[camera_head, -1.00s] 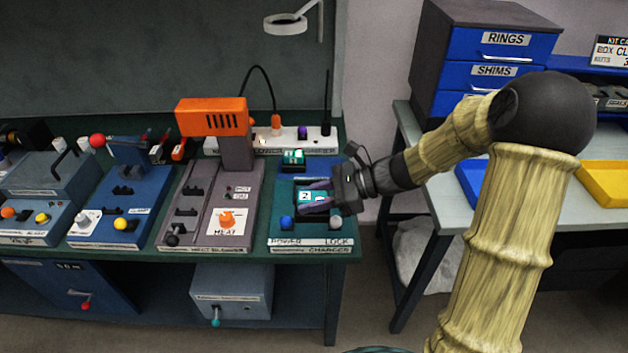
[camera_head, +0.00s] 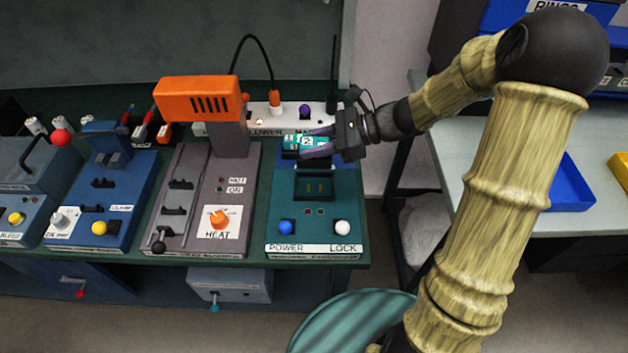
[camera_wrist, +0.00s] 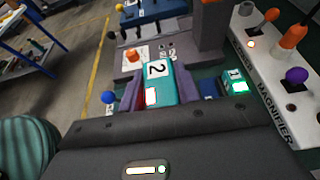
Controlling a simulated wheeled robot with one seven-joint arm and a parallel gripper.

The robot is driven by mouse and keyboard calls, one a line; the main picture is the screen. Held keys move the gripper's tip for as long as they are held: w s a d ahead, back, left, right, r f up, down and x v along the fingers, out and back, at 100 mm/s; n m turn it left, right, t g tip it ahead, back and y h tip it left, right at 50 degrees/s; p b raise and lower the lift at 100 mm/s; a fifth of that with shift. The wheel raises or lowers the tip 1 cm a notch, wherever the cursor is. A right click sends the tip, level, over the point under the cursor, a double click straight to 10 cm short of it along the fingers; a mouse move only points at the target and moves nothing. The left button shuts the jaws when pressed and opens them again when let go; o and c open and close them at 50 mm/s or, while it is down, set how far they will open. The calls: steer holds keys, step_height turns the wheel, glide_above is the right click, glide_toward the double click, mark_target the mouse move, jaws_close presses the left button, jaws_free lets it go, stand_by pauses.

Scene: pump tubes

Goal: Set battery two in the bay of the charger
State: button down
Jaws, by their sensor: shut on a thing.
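Battery two (camera_head: 308,141), a teal block with a white "2" label, is held between the purple fingers of my gripper (camera_head: 318,146). In the wrist view, battery two (camera_wrist: 158,82) shows a red lit patch, with a finger on each side. The teal charger (camera_head: 316,215) stands at the right end of the bench. Its bay (camera_head: 313,184) is a dark recess, open and empty. Battery two is behind the bay in the head view, apart from it; its height is hard to tell. Battery one (camera_head: 290,141) is just left of it, with a green light in the wrist view (camera_wrist: 237,83).
The charger's front has a blue POWER knob (camera_head: 286,227) and a white LOCK knob (camera_head: 342,228). An orange-headed heat sealer (camera_head: 200,98) stands close on the left. A white power strip (camera_head: 275,120) with plugs lies behind.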

mark_target(314, 164)
steer(key=shift+f, duration=0.1)
steer(key=shift+s+f, duration=0.1)
steer(key=shift+f, duration=0.25)
step_height(314, 164, down, 5)
steer(key=shift+f+b, duration=0.15)
steer(key=shift+b, duration=0.25)
steer(key=shift+f, duration=1.85)
steer(key=shift+f+b, duration=0.15)
steer(key=shift+b, duration=0.15)
steer(key=c, duration=1)
jaws_free()
